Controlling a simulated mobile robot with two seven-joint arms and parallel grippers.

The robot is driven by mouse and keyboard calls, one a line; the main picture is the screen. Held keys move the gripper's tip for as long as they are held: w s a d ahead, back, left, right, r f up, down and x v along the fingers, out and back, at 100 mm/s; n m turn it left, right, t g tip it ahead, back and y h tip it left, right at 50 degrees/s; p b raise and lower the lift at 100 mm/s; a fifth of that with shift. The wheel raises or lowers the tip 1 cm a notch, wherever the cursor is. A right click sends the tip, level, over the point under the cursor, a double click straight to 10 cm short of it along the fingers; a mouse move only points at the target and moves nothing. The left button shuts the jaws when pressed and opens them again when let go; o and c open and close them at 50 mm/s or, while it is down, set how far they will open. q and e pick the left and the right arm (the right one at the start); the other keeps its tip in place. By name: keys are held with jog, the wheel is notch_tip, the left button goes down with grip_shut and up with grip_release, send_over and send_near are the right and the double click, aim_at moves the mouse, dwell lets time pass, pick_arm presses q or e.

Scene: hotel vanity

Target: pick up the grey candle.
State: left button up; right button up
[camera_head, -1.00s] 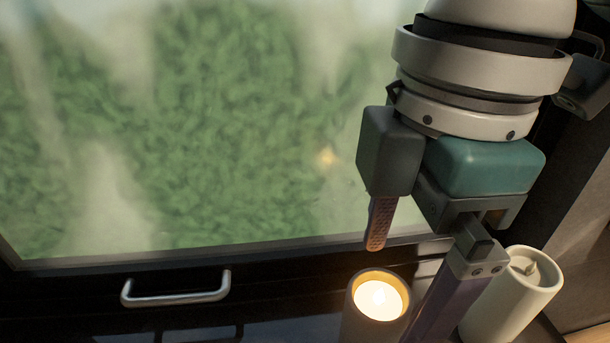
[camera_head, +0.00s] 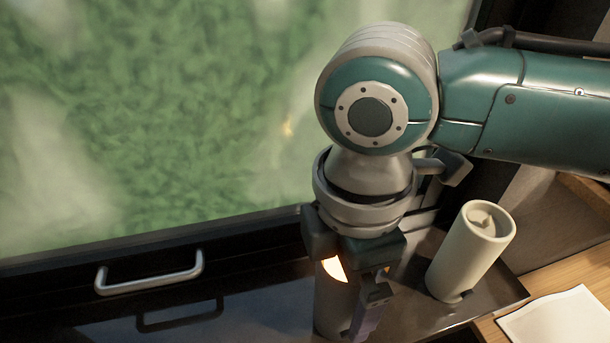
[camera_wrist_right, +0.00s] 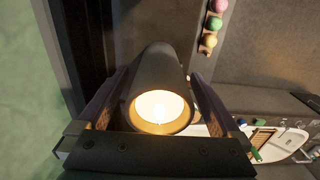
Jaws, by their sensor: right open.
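The grey candle (camera_head: 326,305) stands lit on a dark glossy surface, partly hidden behind my right gripper (camera_head: 348,308) in the head view. In the right wrist view the grey candle (camera_wrist_right: 152,70) is a dark cylinder with a glowing yellow top. My right gripper (camera_wrist_right: 155,98) is open there, with one finger on each side of the candle. A narrow gap seems to show beside the fingers; I cannot tell whether either touches. My left gripper is not in view.
A cream candle (camera_head: 470,252) stands just right of my right gripper. A silver handle (camera_head: 150,272) is on the dark frame at left, below green frosted glass (camera_head: 150,130). White paper (camera_head: 560,318) lies on wood at lower right. Coloured balls (camera_wrist_right: 213,23) show in the wrist view.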

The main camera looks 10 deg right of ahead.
jog(key=shift+c, duration=0.4)
jog(key=c, duration=1.5)
